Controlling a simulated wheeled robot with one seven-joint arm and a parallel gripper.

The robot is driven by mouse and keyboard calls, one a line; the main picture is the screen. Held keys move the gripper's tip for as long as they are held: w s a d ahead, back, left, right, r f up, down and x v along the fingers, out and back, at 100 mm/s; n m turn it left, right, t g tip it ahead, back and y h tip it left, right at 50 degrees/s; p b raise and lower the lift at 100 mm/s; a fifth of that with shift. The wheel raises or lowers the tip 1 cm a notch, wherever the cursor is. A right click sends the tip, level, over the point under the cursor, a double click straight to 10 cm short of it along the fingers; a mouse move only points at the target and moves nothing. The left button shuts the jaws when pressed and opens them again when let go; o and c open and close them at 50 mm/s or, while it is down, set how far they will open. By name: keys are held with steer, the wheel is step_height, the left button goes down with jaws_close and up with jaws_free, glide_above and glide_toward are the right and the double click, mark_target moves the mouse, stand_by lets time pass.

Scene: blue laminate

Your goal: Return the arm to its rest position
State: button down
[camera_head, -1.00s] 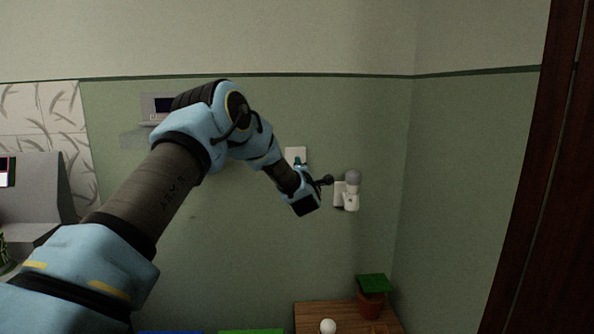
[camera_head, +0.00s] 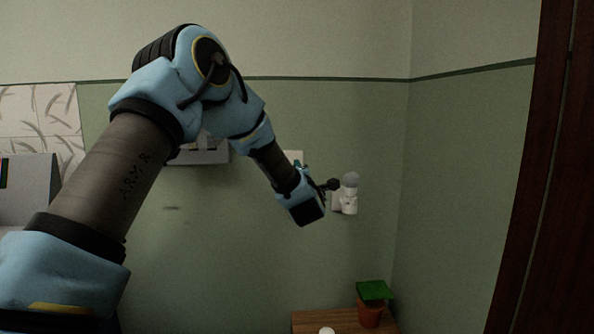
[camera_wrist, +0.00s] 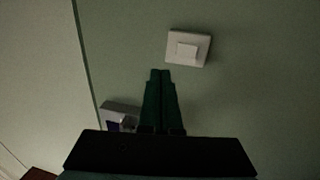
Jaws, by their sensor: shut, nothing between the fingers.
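My arm reaches across the head view, its elbow raised at the upper left and its forearm sloping down to the right. My gripper (camera_wrist: 160,72) shows in the wrist view as two dark green fingers pressed together with nothing between them. In the head view it is mostly hidden behind the wrist; only a small teal part shows in front of the wall. A white light switch (camera_wrist: 188,47) is on the wall just beyond and right of the fingertips in the wrist view. Its plate (camera_head: 292,155) is partly covered by my wrist in the head view.
A wall lamp with a round bulb (camera_head: 350,180) is right of my wrist. A grey wall unit (camera_head: 203,152) is partly behind my arm. A potted plant (camera_head: 370,312) and white ball (camera_head: 327,331) sit on a wooden table (camera_head: 345,320). A dark wooden frame (camera_head: 525,190) stands right.

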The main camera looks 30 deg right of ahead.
steer(key=shift+w, duration=0.1)
stand_by(0.3)
steer(key=s+a+f+m+g+y, duration=0.1)
steer(key=a+f+m+g, duration=0.25)
steer(key=a, duration=0.55)
steer(key=a+f+m+g+y, duration=0.2)
steer(key=a+f+m+g, duration=0.15)
steer(key=a, duration=0.65)
steer(key=s+a+f+m+g+y, duration=0.15)
steer(key=a+f+m, duration=0.25)
steer(key=a, duration=0.5)
steer(key=s+a+f+m+g+y, duration=0.1)
steer(key=s+a+g, duration=0.3)
steer(key=s+a, duration=0.5)
steer(key=s+a+f+m+g+y, duration=0.2)
steer(key=s+a+f+g, duration=0.2)
steer(key=s+a, duration=0.6)
steer(key=shift+a+f+y, duration=0.2)
steer(key=shift+a+y, duration=0.15)
steer(key=shift+a, duration=0.85)
